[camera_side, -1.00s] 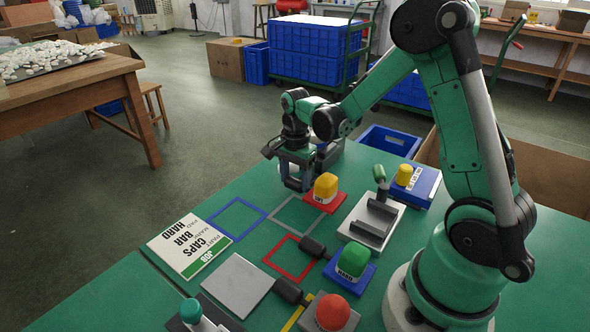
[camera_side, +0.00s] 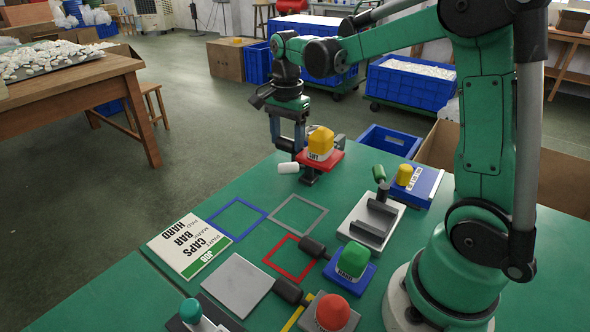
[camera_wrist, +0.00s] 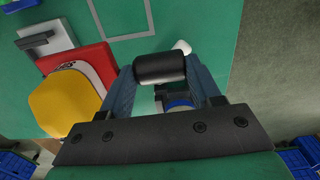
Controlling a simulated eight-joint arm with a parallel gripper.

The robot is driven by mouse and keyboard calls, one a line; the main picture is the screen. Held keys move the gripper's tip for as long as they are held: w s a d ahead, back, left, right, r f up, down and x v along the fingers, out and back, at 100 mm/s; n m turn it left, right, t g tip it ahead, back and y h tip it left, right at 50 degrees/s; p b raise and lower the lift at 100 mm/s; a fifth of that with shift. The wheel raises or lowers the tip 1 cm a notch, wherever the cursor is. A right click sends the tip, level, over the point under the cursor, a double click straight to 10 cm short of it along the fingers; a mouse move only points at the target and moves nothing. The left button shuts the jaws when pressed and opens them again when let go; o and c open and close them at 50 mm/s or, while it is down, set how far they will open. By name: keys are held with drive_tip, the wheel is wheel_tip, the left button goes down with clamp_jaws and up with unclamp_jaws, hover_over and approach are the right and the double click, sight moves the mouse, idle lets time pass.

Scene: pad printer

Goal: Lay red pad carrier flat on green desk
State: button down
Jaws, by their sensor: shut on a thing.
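The red pad carrier (camera_side: 331,158) has a red plate, a yellow pad (camera_side: 320,140) with a label, and a dark handle with a white end (camera_side: 288,168). My gripper (camera_side: 289,150) is shut on the handle, and the carrier appears held above the far edge of the green desk (camera_side: 230,190), pad upward. In the wrist view the dark handle (camera_wrist: 160,68) lies between the fingers of my gripper (camera_wrist: 160,80). The red plate (camera_wrist: 85,60) and yellow pad (camera_wrist: 65,102) show left of them. The carrier's underside is mostly hidden.
Blue, grey and red outlined squares (camera_side: 291,277) on the desk are empty. A grey fixture (camera_side: 355,235), a blue block with a yellow knob (camera_side: 428,187), and carriers with a green pad (camera_side: 354,260) and red pad (camera_side: 332,312) stand nearby. A sign (camera_side: 188,245) lies left.

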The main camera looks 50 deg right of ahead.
drive_tip(key=w+a+n, duration=0.2)
drive_tip(key=w+a, duration=0.2)
drive_tip(key=w, duration=0.3)
drive_tip(key=n, duration=0.2)
hover_over(214, 196)
drive_tip(key=shift+f, duration=5.05)
drive_tip(key=shift+f, duration=0.35)
drive_tip(key=shift+c, duration=0.5)
unclamp_jaws()
